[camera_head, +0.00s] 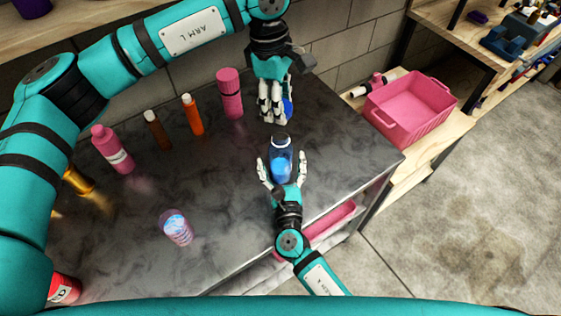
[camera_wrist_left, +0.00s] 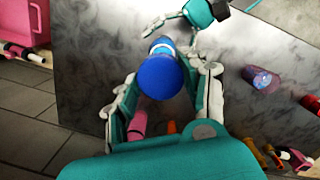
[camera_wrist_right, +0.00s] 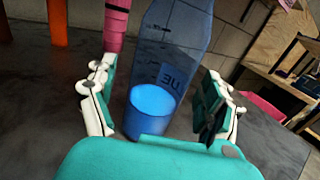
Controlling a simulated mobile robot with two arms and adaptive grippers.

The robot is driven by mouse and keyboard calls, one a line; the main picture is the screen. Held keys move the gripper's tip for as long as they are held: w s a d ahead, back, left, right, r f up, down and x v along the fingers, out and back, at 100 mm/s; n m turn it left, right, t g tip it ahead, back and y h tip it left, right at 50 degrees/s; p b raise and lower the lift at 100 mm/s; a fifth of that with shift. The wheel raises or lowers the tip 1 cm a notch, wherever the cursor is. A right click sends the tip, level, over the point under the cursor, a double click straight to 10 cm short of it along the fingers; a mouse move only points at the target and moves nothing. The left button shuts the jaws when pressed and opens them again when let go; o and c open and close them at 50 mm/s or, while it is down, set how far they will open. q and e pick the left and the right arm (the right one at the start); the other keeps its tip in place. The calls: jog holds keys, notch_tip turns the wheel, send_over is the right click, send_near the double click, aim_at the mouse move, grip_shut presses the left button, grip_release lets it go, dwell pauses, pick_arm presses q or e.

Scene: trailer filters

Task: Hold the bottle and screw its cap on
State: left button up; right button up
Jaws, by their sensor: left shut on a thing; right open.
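The blue see-through bottle (camera_head: 281,155) stands upright on the dark worktop, with bright blue in its lower part and a dark open top. My right gripper (camera_head: 283,168) is open, its fingers on either side of the bottle with gaps; the right wrist view shows the bottle (camera_wrist_right: 172,60) between them. My left gripper (camera_head: 271,113) is shut on the blue cap (camera_head: 288,108), beyond the bottle and apart from it. In the left wrist view the round cap (camera_wrist_left: 160,78) partly covers a bluish thing behind it that seems to be the bottle.
Pink (camera_head: 230,92), orange (camera_head: 193,115) and brown (camera_head: 157,130) bottles stand along the back, left of my left gripper. A pink bin (camera_head: 411,105) is at the right. The worktop (camera_head: 345,150) right of the bottle is clear.

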aim_at(281, 135)
jog(key=shift+w+a, duration=0.1)
jog(key=shift+w, duration=0.45)
grip_shut()
pick_arm(q)
jog(key=shift+s+f, duration=0.1)
jog(key=shift+f, duration=2.35)
jog(key=shift+f, duration=0.1)
jog(key=shift+s+f, duration=0.1)
jog(key=shift+f, duration=0.7)
jog(key=shift+f, duration=0.1)
